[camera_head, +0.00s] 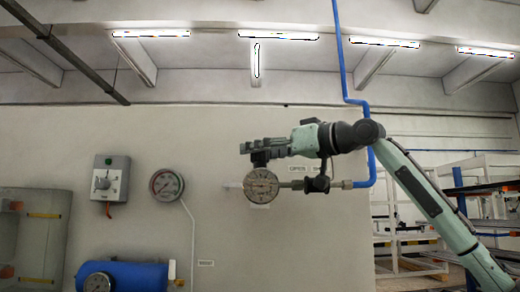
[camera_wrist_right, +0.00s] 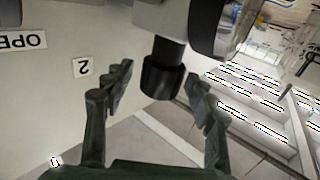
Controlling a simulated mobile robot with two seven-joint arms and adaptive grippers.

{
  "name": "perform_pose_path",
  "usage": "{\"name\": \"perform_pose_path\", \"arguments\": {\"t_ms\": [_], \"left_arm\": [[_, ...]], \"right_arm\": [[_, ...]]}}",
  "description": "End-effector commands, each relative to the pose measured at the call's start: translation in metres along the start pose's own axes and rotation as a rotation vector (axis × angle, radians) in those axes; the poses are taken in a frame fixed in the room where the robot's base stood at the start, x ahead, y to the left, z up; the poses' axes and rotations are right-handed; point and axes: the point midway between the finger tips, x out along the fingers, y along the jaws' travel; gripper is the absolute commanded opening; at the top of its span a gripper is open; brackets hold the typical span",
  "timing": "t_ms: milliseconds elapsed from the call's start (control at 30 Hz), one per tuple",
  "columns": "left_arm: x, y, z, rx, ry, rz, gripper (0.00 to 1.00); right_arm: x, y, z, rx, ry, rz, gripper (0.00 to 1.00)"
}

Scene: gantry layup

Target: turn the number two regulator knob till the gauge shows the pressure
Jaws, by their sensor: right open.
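The number two regulator shows in the head view as a round pale gauge (camera_head: 262,186) on the wall's pipe line; its reading is too small to tell. Its black knob (camera_wrist_right: 163,74) is in the middle of the right wrist view, below a grey body with the gauge's dark rim beside it. My right gripper (camera_head: 258,148) is at the top of the regulator in the head view. In the wrist view the right gripper (camera_wrist_right: 160,80) is open, one finger either side of the knob, with gaps visible. My left gripper is not in view.
A "2" label (camera_wrist_right: 82,67) is on the wall near the knob. A black valve (camera_head: 317,183) and blue pipe (camera_head: 362,140) lie right of the regulator. Another gauge (camera_head: 167,184), a grey switch box (camera_head: 110,178) and a blue tank (camera_head: 135,275) are to the left.

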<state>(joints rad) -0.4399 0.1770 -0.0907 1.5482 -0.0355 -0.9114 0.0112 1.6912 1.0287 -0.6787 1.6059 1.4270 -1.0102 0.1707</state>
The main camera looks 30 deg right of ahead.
Motion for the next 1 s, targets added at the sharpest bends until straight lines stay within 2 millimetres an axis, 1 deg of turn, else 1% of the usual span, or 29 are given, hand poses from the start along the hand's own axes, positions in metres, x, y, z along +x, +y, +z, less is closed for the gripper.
{"name": "perform_pose_path", "arguments": {"t_ms": [267,367,700,1000], "left_arm": [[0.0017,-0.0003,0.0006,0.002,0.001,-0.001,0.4],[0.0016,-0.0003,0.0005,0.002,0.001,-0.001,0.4],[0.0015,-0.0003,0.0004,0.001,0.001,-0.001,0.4],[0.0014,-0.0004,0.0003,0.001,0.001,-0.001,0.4]], "right_arm": [[0.0029,-0.0002,0.0001,-0.001,0.001,0.0,0.56],[0.0027,-0.0002,0.0,-0.001,0.001,0.0,0.46],[0.0025,0.0,0.0001,-0.001,0.0,0.0,0.05],[0.0027,-0.0012,0.0001,-0.003,0.001,0.038,0.05]]}}
